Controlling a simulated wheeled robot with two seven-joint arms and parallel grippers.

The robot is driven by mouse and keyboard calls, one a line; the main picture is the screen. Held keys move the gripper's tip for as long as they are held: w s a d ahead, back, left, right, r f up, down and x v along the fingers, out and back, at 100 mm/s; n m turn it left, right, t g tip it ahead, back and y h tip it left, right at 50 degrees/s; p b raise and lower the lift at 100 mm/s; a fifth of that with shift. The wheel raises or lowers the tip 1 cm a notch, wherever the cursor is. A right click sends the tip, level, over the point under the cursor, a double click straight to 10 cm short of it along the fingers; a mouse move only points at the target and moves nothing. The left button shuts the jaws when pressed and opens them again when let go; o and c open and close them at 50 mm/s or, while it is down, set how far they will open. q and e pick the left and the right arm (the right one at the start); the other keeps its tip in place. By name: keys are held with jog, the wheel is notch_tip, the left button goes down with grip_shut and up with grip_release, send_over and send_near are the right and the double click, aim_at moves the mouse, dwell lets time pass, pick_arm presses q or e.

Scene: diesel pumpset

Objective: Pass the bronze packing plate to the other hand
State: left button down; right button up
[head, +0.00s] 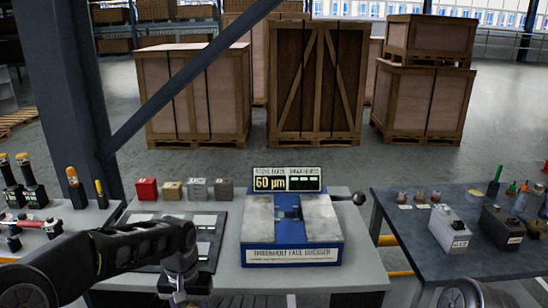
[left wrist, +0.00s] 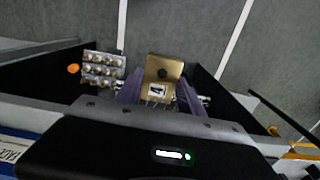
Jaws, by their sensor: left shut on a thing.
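The bronze packing plate (left wrist: 168,68) shows in the left wrist view as a flat gold-brown piece with a dark round hole and a small white label with a black mark. My left gripper (left wrist: 160,94) has its purple fingers on either side of the plate's near end and is shut on it. The plate is held over the grey floor, off the bench. My right gripper is not seen.
A blue face dresser (head: 292,232) with a "60 µm" display stands mid-bench, its ball-ended lever at right. Several small blocks (head: 172,190) line the back. A right-hand table (head: 400,238) bears boxes and bottles. A tray of round-topped pieces (left wrist: 103,70) lies left of the plate.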

pick_arm(q)
jog(key=shift+r, duration=0.1)
jog(key=s+d+m, duration=0.3)
jog(key=d+m, duration=0.4)
jog(key=d, duration=0.5)
jog(key=s+d+m, duration=0.3)
jog(key=d+m, duration=0.5)
jog(key=d, duration=0.4)
jog(key=shift+s+d, duration=0.15)
jog(key=shift+s, duration=0.05)
jog(key=shift+r, duration=0.1)
jog(key=w+a+f+n, duration=0.8)
jog(key=w+f+n, duration=0.4)
jog(key=n, duration=0.7)
jog(key=shift+n, duration=0.3)
jog(key=shift+f, duration=0.1)
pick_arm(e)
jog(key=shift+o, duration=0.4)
